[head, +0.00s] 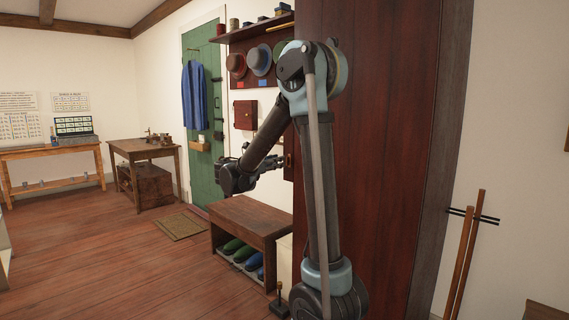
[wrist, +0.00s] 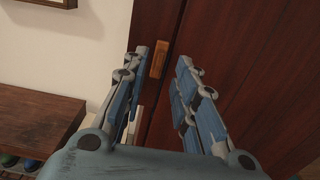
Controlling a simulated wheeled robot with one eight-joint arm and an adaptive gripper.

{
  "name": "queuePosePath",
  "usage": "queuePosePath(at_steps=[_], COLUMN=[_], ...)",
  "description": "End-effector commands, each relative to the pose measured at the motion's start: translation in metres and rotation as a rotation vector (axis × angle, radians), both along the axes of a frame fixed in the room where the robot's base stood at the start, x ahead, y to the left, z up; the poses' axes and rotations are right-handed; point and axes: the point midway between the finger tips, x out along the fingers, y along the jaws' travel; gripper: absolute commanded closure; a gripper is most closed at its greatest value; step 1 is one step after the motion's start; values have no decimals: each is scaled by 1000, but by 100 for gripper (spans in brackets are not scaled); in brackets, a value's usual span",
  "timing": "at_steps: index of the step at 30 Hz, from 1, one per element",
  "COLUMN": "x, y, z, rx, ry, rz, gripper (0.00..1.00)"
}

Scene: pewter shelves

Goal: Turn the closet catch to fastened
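The closet (head: 395,130) is a tall dark red-brown wooden cabinet in the head view, partly behind my arm. In the wrist view its door (wrist: 235,60) fills the right side, with a dark seam along its left edge. The catch (wrist: 159,59) is a small lighter-brown wooden block, standing lengthwise close along that seam. My gripper (wrist: 162,75) is open, with one finger on each side of the catch in the picture. I see no finger touching it. In the head view my gripper (head: 276,161) is at the closet's left edge, and I cannot make out the catch clearly there.
A wooden bench (head: 250,222) with shoes under it stands left of the closet; it also shows in the wrist view (wrist: 38,125). A hat shelf (head: 262,65) and a small red wall cabinet (head: 245,114) hang above. The floor (head: 120,255) at left is clear.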

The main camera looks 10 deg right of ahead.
Motion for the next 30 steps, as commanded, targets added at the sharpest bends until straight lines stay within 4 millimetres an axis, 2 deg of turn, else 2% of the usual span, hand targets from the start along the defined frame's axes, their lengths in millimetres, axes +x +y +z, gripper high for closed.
queuePosePath(at_steps=[3,10,24,27,28,30], x=[11,27,33,33,33,33], y=[-16,-37,-45,-45,-45,-45], z=[0,0,0,0,0,0], rx=[0,0,0,0,0,0], ry=[0,0,0,0,0,0], rz=[-3,-2,0,0,0,0], gripper=[73,73,73,96,100,100])
